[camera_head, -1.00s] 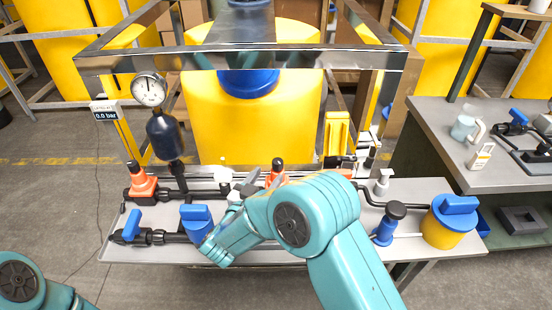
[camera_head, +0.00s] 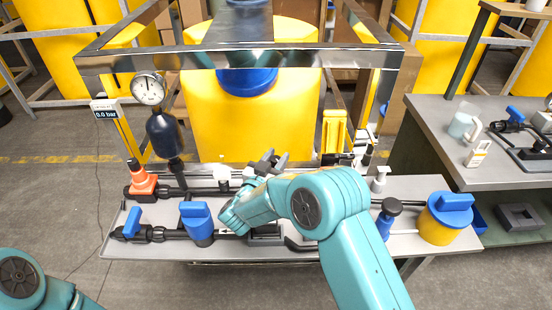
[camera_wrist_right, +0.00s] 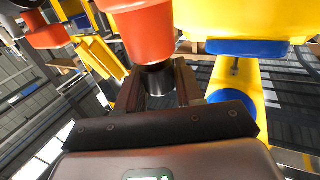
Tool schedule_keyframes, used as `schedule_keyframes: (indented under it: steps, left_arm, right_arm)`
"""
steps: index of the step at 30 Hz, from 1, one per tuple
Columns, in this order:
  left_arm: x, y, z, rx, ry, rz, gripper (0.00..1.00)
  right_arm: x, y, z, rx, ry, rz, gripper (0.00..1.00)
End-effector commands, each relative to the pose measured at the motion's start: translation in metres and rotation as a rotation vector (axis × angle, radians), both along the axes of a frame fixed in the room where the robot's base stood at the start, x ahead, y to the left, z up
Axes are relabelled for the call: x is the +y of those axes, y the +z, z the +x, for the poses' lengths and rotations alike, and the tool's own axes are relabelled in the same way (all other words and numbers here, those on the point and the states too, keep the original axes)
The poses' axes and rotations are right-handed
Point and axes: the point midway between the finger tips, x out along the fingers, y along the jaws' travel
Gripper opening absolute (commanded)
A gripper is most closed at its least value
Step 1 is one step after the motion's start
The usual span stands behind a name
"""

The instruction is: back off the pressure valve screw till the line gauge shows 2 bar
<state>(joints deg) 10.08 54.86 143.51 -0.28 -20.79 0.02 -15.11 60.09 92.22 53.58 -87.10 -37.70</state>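The line gauge (camera_head: 149,90) is a round white dial above a dark vessel; its fine markings are too small to read. A small display (camera_head: 104,111) beside it reads 0.0 bar. An orange valve (camera_head: 142,184) with a black top stands at the left of the bench. My right gripper (camera_head: 270,161) is over the middle of the pipework. In the right wrist view, an orange valve body (camera_wrist_right: 145,25) has a black screw end (camera_wrist_right: 157,80) between my right fingers (camera_wrist_right: 158,88); whether they touch it is unclear. In the head view my arm hides this valve. My left gripper is out of frame.
Blue-handled valves (camera_head: 197,222) and a blue-capped yellow pot (camera_head: 446,218) stand on the bench. A metal frame (camera_head: 240,58) spans above, before a yellow tank (camera_head: 250,125). A side table (camera_head: 430,120) is at the right.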

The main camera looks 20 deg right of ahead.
Motion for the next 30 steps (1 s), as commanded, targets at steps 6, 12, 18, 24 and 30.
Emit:
schedule_keyframes:
  steps: [6, 12, 18, 24, 30]
  left_arm:
    - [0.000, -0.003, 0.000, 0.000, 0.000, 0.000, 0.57]
    - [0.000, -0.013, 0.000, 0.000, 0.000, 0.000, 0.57]
    - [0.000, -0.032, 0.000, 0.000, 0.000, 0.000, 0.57]
    - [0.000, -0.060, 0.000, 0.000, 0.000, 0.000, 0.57]
    - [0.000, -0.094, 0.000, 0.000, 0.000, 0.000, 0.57]
  right_arm:
    - [0.000, -0.001, -0.001, 0.000, 0.022, -0.001, 0.06]
    - [-0.001, -0.002, -0.001, 0.000, 0.111, 0.000, 0.06]
    - [-0.002, -0.004, -0.001, -0.002, 0.272, -0.001, 0.06]
    - [-0.002, -0.006, -0.002, -0.003, 0.461, -0.001, 0.06]
    - [-0.003, -0.008, -0.001, -0.003, 0.650, -0.002, 0.06]
